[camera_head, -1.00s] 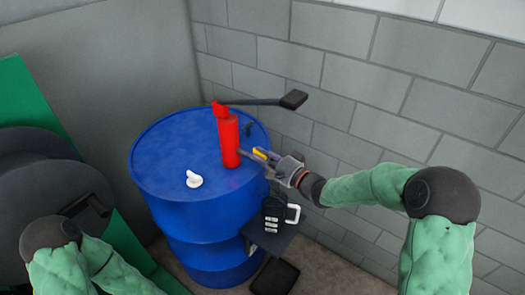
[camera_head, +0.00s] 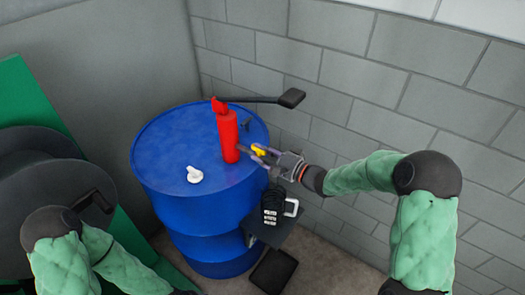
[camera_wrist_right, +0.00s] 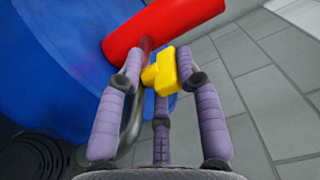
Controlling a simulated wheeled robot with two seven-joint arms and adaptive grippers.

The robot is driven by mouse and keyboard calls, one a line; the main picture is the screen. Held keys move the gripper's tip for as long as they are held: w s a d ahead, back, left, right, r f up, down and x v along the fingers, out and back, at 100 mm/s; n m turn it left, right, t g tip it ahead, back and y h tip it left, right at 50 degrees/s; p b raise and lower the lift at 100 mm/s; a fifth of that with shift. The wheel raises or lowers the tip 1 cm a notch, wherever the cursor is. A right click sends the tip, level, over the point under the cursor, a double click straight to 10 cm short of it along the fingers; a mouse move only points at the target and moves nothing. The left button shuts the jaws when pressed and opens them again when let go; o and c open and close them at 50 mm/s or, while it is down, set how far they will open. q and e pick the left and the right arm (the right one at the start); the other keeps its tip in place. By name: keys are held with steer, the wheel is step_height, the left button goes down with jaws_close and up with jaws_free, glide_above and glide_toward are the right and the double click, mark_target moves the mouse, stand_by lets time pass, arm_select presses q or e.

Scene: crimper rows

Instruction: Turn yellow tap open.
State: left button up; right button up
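The yellow tap (camera_head: 258,149) sits just right of the red cylinder (camera_head: 228,138) above the blue drum's right edge. In the right wrist view the yellow tap (camera_wrist_right: 163,72) is a small block-shaped handle near a grey pipe, with the red cylinder (camera_wrist_right: 160,28) behind it. My right gripper (camera_head: 264,155) reaches in from the right. In the wrist view its purple-grey fingers (camera_wrist_right: 160,72) are spread on both sides of the tap, with the third finger below it. The right finger is close to the tap; I cannot tell if it touches.
The blue drum (camera_head: 165,165) carries a white knob (camera_head: 194,174). A black padlock (camera_head: 272,205) stands on a small shelf below my right gripper. A grey block wall (camera_head: 350,110) is close behind.

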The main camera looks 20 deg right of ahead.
steer(key=shift+r, duration=0.15)
steer(key=shift+s+d, duration=0.1)
steer(key=shift+d, duration=0.1)
steer(key=v, duration=1.1)
steer(key=shift+s, duration=0.3)
steer(key=shift+d, duration=0.15)
